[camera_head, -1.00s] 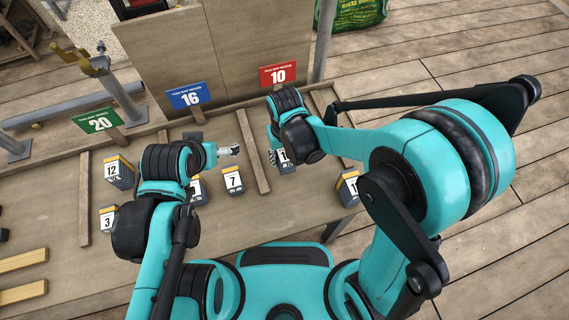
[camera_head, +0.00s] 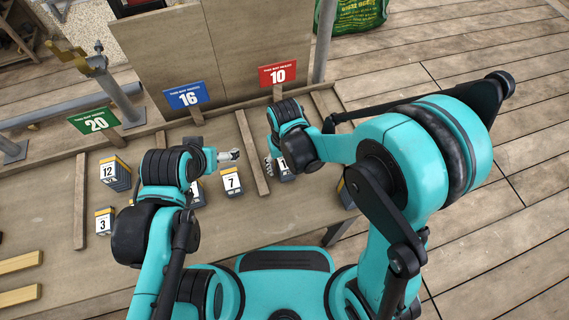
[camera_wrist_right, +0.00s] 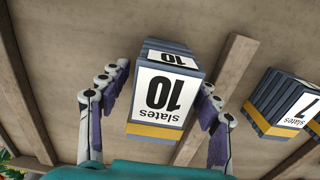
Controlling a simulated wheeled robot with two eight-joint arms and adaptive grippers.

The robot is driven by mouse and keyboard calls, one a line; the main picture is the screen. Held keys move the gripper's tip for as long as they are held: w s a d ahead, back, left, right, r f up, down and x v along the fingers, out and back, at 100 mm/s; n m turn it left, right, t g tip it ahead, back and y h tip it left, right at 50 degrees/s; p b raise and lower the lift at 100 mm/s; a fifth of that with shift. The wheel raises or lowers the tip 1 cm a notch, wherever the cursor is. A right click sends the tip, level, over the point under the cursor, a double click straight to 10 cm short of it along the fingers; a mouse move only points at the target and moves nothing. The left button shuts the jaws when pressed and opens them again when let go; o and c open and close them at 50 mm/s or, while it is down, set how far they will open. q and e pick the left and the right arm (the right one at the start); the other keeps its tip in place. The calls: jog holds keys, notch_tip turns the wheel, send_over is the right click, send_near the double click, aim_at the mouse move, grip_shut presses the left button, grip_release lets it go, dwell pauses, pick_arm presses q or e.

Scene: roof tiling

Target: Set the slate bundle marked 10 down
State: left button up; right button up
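The slate bundle marked 10 (camera_wrist_right: 166,95) is a grey block with a white label and a yellow band. It stands between the two fingers of my right gripper (camera_wrist_right: 165,82) in the right wrist view, with a narrow gap showing beside the left finger. The fingers look open around it. In the head view the bundle (camera_head: 284,166) is mostly hidden by my right wrist, in the bay before the red 10 sign (camera_head: 278,75). I cannot tell whether its base touches the table. My left gripper (camera_head: 229,156) is empty near the bundle marked 7; its fingers are too small to judge.
Bundles marked 12 (camera_head: 116,172), 3 (camera_head: 104,221) and 7 (camera_head: 231,182) stand on the table (camera_head: 50,205). Another bundle (camera_head: 345,195) is partly hidden by my right arm. Wooden strips (camera_head: 252,153) divide the bays. Green 20 (camera_head: 95,121) and blue 16 (camera_head: 187,96) signs stand behind.

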notch_tip(320, 180, up, 12)
jog(key=p, duration=0.5)
jog(key=shift+r, duration=0.2)
jog(key=s+d+r+m+t, duration=0.1)
jog(key=s+d+r+t, duration=0.1)
jog(key=d, duration=0.7)
jog(key=s+d+r+m+t, duration=0.2)
jog(key=s+d+r+t, duration=0.1)
jog(key=d+r+t, duration=0.2)
jog(key=d+r, duration=0.2)
jog(key=d, duration=0.2)
jog(key=shift+m, duration=0.3)
jog(key=shift+s+a+f, duration=0.1)
jog(key=shift+f+b, duration=0.25)
jog(key=shift+b, duration=0.15)
